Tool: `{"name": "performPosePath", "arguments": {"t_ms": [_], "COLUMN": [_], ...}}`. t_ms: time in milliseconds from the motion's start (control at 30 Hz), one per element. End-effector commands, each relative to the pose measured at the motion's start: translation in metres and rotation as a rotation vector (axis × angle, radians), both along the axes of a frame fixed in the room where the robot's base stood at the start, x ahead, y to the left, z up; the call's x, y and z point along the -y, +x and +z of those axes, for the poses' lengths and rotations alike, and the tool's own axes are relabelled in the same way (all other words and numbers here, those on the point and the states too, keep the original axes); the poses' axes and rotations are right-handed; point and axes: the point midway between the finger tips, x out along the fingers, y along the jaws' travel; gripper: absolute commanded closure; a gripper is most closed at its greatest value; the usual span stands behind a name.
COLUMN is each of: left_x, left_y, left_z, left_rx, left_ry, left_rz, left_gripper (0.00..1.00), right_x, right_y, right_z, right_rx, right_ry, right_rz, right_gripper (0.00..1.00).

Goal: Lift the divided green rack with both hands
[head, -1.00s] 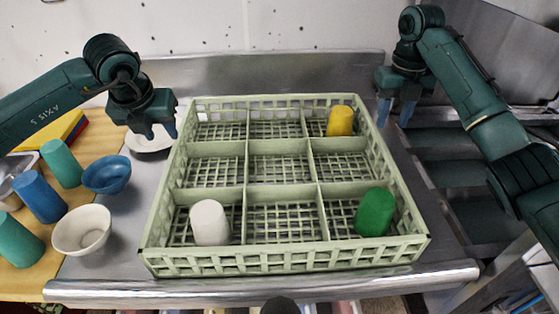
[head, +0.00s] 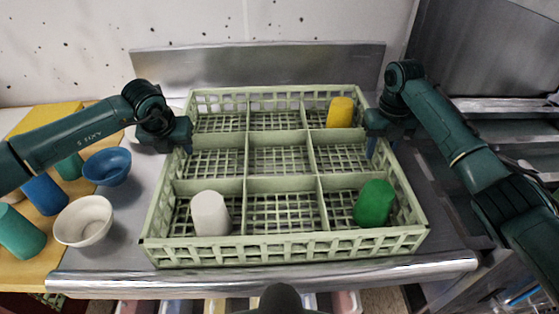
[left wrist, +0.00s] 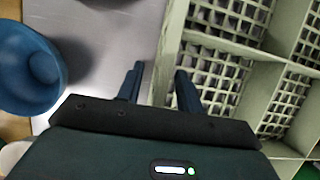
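The divided green rack (head: 282,184), pale green with a grid of compartments, sits flat on the metal counter. It holds a yellow cup (head: 340,112) at back right, a white cup (head: 210,213) at front left and a green cup (head: 374,203) at front right. My left gripper (head: 178,148) is at the rack's left wall. In the left wrist view its fingers (left wrist: 160,88) are apart, one outside the wall and one inside, with a gap visible. My right gripper (head: 382,148) is at the right wall, one finger showing inside; the other is mostly hidden. It appears open.
Left of the rack are a blue bowl (head: 107,167), a white bowl (head: 84,221) and several blue and teal cups on a wooden board (head: 50,270). A metal backsplash (head: 260,68) stands behind. The counter's rounded front edge (head: 260,279) is close before the rack.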

Motion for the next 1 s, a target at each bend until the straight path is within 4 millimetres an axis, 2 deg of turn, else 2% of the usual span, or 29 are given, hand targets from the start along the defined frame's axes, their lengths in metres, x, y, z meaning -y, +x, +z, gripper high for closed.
{"name": "performPosePath", "arguments": {"t_ms": [167, 467, 900, 1000], "left_x": [-0.0003, -0.0004, -0.0006, -0.0006], "left_y": [0.0044, 0.0052, 0.0051, 0.0051], "left_z": [-0.0113, -0.0128, -0.0124, -0.0123], "left_rx": [0.000, 0.001, 0.001, 0.001], "left_ry": [0.001, 0.001, 0.001, 0.001], "left_rz": [0.000, 0.000, 0.000, 0.000], "left_gripper": [0.64, 0.64, 0.98, 1.00], "right_x": [-0.0004, -0.0003, -0.0001, -0.0001], "right_y": [-0.0004, -0.0001, -0.0001, -0.0001], "right_z": [-0.0124, -0.0139, -0.0136, -0.0135], "right_rx": [-0.002, 0.000, 0.000, 0.000], "right_ry": [0.000, 0.000, 0.000, 0.000], "right_rz": [0.001, 0.001, 0.001, 0.001], "right_gripper": [0.64, 0.64, 0.98, 1.00]}}
